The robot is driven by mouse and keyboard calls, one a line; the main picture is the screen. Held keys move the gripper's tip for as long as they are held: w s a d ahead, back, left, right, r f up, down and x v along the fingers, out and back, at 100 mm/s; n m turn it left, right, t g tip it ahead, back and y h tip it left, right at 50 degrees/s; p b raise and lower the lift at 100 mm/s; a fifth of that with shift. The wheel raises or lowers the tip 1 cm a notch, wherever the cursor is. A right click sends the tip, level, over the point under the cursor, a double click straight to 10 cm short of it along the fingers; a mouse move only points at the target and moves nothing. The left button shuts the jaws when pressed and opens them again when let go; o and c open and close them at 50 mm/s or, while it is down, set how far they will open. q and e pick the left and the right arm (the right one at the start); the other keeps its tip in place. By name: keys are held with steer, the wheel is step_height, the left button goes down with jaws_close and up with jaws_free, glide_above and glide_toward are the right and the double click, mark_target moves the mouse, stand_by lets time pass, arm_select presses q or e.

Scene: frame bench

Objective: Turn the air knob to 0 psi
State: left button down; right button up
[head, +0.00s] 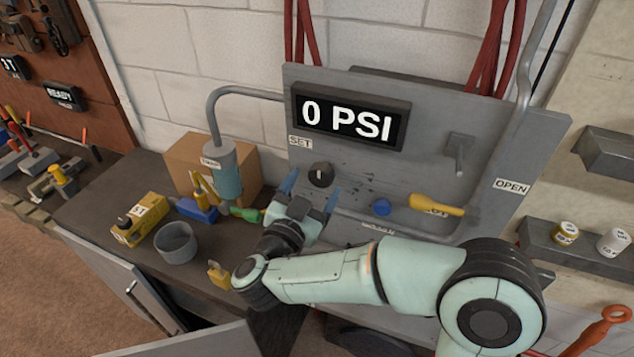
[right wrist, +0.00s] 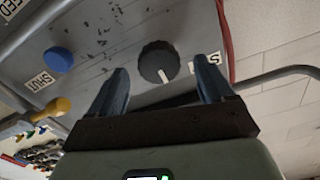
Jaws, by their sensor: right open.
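The air knob (head: 321,174) is a round black knob with a white pointer mark, on the grey panel under the SET label (head: 300,142). The display (head: 350,118) above it reads 0 PSI. My right gripper (head: 309,187) is open, with its blue fingertips on either side of the knob's lower front in the head view. In the right wrist view the knob (right wrist: 158,62) lies between and beyond the two fingertips, and I see no contact. The knob's white mark points toward the gripper side there. My left gripper is not in view.
A blue button (head: 381,207) and a yellow lever (head: 436,205) are on the panel right of the knob. A grey cup (head: 176,242), a yellow bin (head: 139,219) and a cardboard box (head: 196,160) stand on the bench at left. An OPEN label (head: 511,187) is at the panel's right.

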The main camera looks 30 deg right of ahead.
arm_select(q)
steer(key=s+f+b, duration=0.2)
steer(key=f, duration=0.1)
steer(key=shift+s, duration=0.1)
arm_select(e)
steer(key=v, duration=1)
steer(key=shift+s+a, duration=0.15)
steer(key=shift+s, duration=0.05)
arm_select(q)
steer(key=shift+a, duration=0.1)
arm_select(e)
steer(key=shift+f, duration=0.1)
